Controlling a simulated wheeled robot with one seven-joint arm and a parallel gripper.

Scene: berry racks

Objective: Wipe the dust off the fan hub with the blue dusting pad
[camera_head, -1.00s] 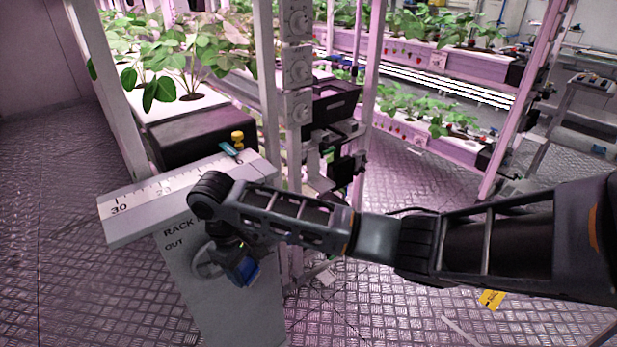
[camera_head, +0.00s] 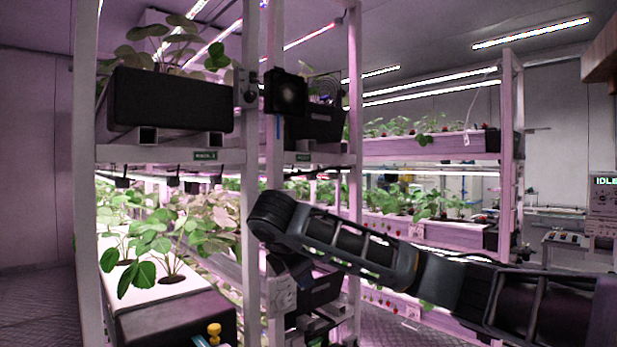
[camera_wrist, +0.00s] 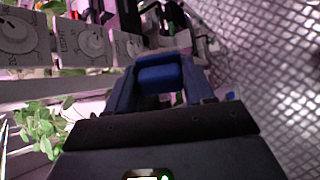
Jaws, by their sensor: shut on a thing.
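The fan (camera_head: 285,92) is a dark square unit on the rack post in the upper middle of the head view. Its hub (camera_head: 288,93) shows as a paler, greyish patch in the centre. My gripper (camera_wrist: 160,66) is shut on the blue dusting pad (camera_wrist: 160,78), which sits between its blue fingers in the wrist view. In the head view my arm reaches in from the lower right, and its end is below the fan, apart from it. The fingers and pad are hidden or too dark to make out there.
A rack post (camera_head: 252,200) stands close beside my wrist. A black planter (camera_head: 170,100) sits on the upper shelf to the left. Strawberry plants (camera_head: 165,250) fill the lower shelf. A yellow knob (camera_head: 213,330) stands at the bottom edge. Further racks are behind on the right.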

